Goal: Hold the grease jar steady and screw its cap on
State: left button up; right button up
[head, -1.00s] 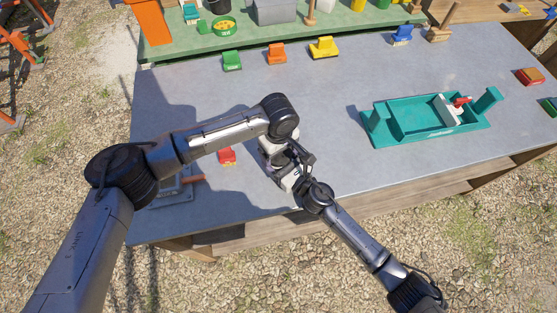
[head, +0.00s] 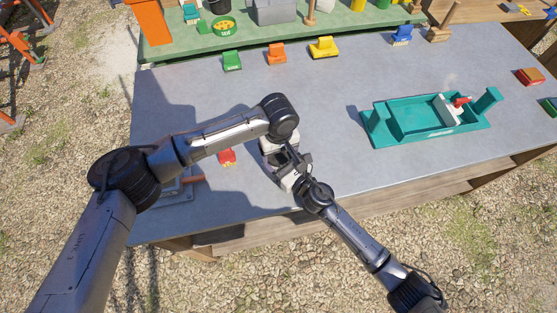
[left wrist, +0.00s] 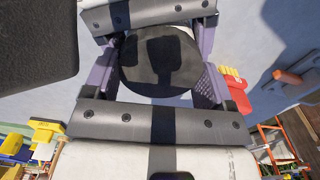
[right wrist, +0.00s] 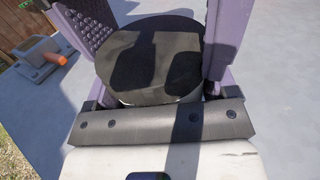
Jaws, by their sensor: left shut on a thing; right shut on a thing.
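The grease jar's black round cap (left wrist: 160,62) shows in the left wrist view, with a pale strip of the jar (left wrist: 160,100) under its edge. In the right wrist view the cap (right wrist: 150,60) is seen flat side up, with the pale jar (right wrist: 188,97) just below it. My left gripper (left wrist: 160,85) is shut, seemingly around the jar. My right gripper (right wrist: 155,45) is shut with its purple fingers beside the cap, seemingly on it. The two grippers face each other closely. The threads and contact points are hidden. In the head view my arms hide both parts.
A teal tray (head: 425,131) stands right on the grey table (head: 330,95). Several coloured blocks line the back. The table between is clear.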

pick_arm(q)
jog(key=o, duration=0.9)
jog(key=shift+o, duration=0.2)
jog(key=shift+r, duration=2.25)
jog(key=shift+r+n, duration=1.6)
jog(key=shift+r, duration=0.15)
jog(key=shift+f, duration=4.05)
